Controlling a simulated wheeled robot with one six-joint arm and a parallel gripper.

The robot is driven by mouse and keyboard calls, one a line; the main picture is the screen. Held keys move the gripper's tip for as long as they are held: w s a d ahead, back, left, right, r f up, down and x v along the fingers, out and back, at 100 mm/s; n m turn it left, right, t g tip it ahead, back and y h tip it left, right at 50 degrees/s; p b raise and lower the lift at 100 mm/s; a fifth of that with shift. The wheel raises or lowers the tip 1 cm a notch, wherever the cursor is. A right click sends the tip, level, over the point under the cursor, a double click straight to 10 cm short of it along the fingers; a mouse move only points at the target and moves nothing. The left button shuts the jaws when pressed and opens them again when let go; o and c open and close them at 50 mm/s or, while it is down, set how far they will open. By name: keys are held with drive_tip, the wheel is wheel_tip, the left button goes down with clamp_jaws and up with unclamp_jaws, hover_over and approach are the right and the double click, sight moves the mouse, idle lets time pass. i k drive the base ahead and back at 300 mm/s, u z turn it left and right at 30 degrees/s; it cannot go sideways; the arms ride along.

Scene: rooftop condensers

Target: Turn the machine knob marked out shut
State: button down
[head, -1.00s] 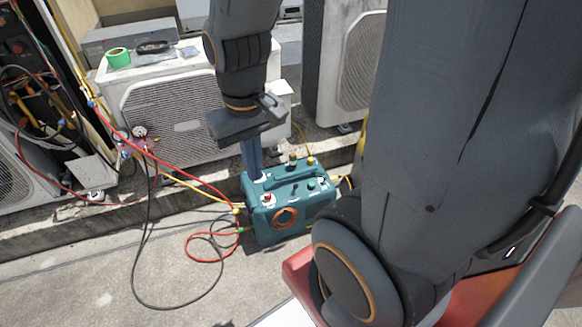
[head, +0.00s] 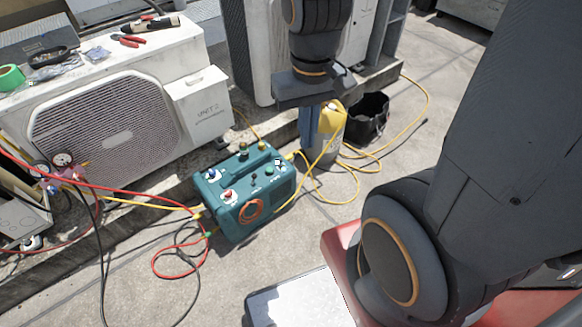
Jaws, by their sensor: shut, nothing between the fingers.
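The teal machine (head: 262,213) stands on the concrete ground, with hoses at its left end. On its top I see a blue knob (head: 211,174), a red knob (head: 227,195) and a green knob (head: 269,170). The markings are too small to read, so I cannot tell which knob is marked out. My gripper (head: 307,146) points down with its blue fingers shut and empty. In the picture it is to the right of and behind the machine's top, in front of a yellow-topped cylinder, apart from the knobs.
A white condenser unit (head: 130,115) stands behind on the left, with pliers (head: 128,40) and green tape (head: 10,77) on top. A black bucket (head: 367,116) stands behind right. Red, yellow and black hoses lie on the ground. Concrete at the right is partly clear.

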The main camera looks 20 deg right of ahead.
sight(228, 194)
drive_tip(key=k, duration=0.9)
drive_tip(key=u, duration=1.05)
